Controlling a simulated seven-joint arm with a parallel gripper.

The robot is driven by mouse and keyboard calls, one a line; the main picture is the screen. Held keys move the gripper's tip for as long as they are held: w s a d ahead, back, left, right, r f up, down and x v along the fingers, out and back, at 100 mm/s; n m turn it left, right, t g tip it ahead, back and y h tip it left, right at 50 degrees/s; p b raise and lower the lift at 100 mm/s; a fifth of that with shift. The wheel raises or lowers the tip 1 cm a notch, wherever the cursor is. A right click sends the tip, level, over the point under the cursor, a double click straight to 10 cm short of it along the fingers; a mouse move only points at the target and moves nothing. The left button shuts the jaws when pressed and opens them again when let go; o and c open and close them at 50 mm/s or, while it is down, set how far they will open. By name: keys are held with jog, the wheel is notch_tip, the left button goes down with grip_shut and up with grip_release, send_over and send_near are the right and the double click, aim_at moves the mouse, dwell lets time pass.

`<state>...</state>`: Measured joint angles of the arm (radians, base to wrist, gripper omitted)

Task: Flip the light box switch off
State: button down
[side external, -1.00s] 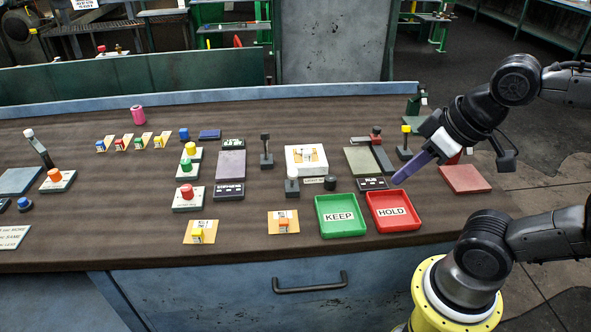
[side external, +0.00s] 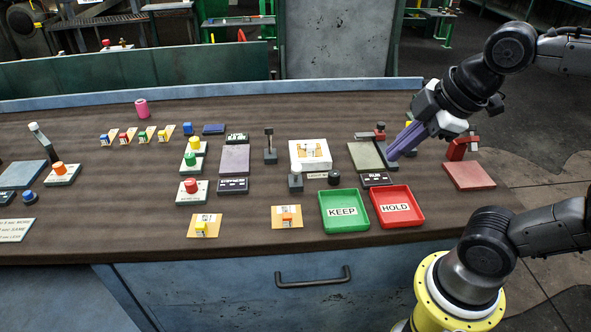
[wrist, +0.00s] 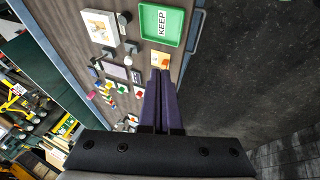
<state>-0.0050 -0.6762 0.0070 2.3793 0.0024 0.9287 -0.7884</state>
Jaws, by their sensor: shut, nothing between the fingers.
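The light box (side external: 310,153) is a white box with a small picture on top, at the middle right of the bench. In front of it is a small label (side external: 316,176), too small to read surely. A short upright lever (side external: 295,181) stands left of the label and a dark round knob (side external: 334,178) right of it. I cannot tell for sure which is the switch. My gripper (side external: 393,154) is shut and empty, its purple fingers pointing down-left, well right of the light box. In the wrist view, the light box (wrist: 99,25) is left of my fingers (wrist: 158,75).
The green KEEP tray (side external: 342,227) and red HOLD tray (side external: 415,218) lie in front. A grey-green pad (side external: 364,157) is between the light box and my gripper. A red clamp on a pad (side external: 468,178) stands right. Another lever (side external: 269,148) stands left of the light box.

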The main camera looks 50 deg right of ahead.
jog(key=w+a+n+g, duration=0.2)
jog(key=w+n, duration=0.8)
jog(key=n, duration=0.1)
jog(key=w+a+f+n+g, duration=0.2)
jog(key=w+f+n, duration=0.2)
jog(key=w+f, duration=0.3)
jog(key=shift+w+a+g, duration=0.15)
jog(key=shift+w+g, duration=0.15)
jog(key=shift+w, duration=0.5)
